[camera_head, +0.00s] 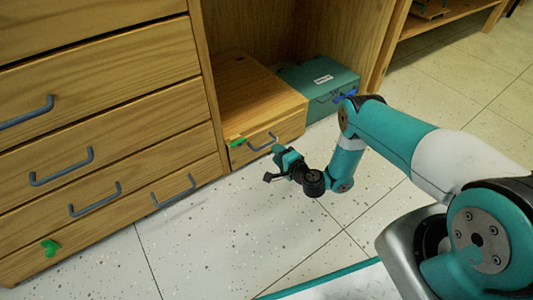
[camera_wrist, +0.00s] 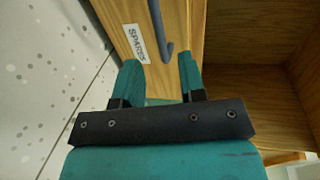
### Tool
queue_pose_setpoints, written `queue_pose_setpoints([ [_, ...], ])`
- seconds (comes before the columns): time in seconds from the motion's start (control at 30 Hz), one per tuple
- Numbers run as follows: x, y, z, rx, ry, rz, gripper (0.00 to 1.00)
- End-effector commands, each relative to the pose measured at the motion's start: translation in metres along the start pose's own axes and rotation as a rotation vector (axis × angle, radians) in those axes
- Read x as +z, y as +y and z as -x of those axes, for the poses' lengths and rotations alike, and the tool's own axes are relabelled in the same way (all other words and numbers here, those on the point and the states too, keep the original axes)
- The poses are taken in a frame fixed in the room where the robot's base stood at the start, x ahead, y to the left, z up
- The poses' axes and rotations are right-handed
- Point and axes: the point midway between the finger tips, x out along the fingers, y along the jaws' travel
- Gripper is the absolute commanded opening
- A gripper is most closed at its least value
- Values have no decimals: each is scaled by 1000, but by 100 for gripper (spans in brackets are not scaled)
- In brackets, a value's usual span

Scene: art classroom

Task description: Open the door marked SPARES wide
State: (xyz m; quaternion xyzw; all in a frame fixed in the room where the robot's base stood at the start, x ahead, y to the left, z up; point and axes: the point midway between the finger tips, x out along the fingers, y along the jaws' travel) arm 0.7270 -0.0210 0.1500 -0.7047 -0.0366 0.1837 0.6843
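The SPARES label (camera_wrist: 136,43) is a white tag on a wooden front panel (camera_wrist: 118,22) in the wrist view. A grey bar handle (camera_wrist: 156,18) is fixed beside it. In the head view, the matching front appears to be that of the low wooden unit (camera_head: 250,92), with a grey handle (camera_head: 262,142); its label is not legible there. The front looks shut. My gripper (camera_head: 280,152) is just in front of that handle. In the wrist view, its teal fingers (camera_wrist: 160,64) are apart and empty, with the handle's lower end just beyond them; contact cannot be told.
A wooden drawer cabinet (camera_head: 100,105) with several grey handles stands at left. A green piece (camera_head: 50,247) is on its lower front, and another green piece (camera_head: 237,142) is by the wooden unit. A teal case (camera_head: 325,80) sits behind. Speckled floor (camera_head: 210,240) in front is clear.

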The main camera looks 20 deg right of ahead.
Motion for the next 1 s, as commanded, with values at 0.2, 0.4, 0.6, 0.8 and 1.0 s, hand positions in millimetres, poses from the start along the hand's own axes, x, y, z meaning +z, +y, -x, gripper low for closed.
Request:
queue_pose_setpoints([
  [0.2, 0, 7, -11, -1, -1, 1, 37],
  [0.4, 2, 7, -18, 0, 0, 2, 37],
  [0.6, 2, 5, -46, -3, -2, 6, 37],
  [0.8, 3, 1, -64, 0, -5, 4, 37],
  [1.0, 2, 0, -71, 0, 0, 2, 37],
])
